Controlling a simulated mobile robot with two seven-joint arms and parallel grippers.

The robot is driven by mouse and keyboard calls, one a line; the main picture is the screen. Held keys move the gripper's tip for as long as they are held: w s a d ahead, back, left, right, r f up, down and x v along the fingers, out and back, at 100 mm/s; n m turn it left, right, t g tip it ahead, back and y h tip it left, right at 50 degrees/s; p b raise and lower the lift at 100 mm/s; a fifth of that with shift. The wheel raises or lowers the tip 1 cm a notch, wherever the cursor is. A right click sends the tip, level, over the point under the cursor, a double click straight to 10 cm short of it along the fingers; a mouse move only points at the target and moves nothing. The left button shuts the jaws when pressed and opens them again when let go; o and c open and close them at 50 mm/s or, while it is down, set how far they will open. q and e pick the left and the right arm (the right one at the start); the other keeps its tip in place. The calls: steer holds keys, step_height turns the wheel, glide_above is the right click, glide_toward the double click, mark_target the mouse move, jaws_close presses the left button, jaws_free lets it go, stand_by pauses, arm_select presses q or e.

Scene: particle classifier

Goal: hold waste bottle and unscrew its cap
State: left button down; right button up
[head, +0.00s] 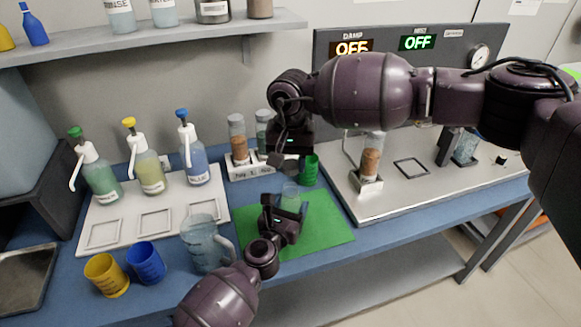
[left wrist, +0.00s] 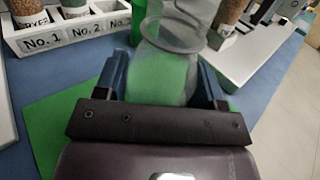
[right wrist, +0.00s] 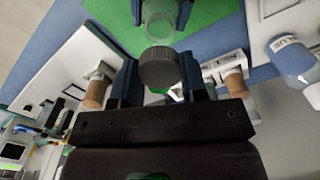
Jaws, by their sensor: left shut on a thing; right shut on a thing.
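The waste bottle (head: 291,196) is clear and stands upright over the green mat. My left gripper (head: 285,208) is shut around its body; in the left wrist view the clear bottle (left wrist: 165,68) sits between the fingers, with a wide round rim showing at its top. A grey ribbed cap (right wrist: 158,68) is between the fingers of my right gripper (right wrist: 158,80), which is shut on it. In the head view the cap (head: 291,168) is just above the bottle and appears apart from it. The right gripper's fingertips are partly hidden in the head view.
A green cup (head: 308,170) stands close behind the bottle. A rack (head: 250,172) with sample tubes is behind left. A clear jug (head: 203,245) is left of my left gripper. The green mat (head: 325,228) has free room at right.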

arm_select(q)
steer(key=shift+c, duration=0.7)
jaws_free()
